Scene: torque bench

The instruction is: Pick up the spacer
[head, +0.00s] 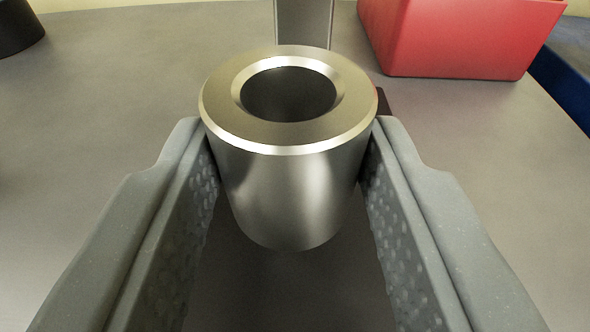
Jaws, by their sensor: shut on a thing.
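The spacer (290,195) is a shiny metal cylinder with a wide round hole in its top. It stands upright in the middle of the head view. My gripper (288,160) has one grey, dimpled finger on each side of it. Both fingers touch the spacer's sides, so the gripper is shut on it. The fingers hide parts of its left and right sides. I cannot tell whether its bottom touches the grey bench top (110,110).
A red bin (455,40) stands at the back right, with a blue thing (568,65) beside it at the right edge. A grey metal post or block (303,22) is behind the spacer. A black round object (18,28) sits at the back left.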

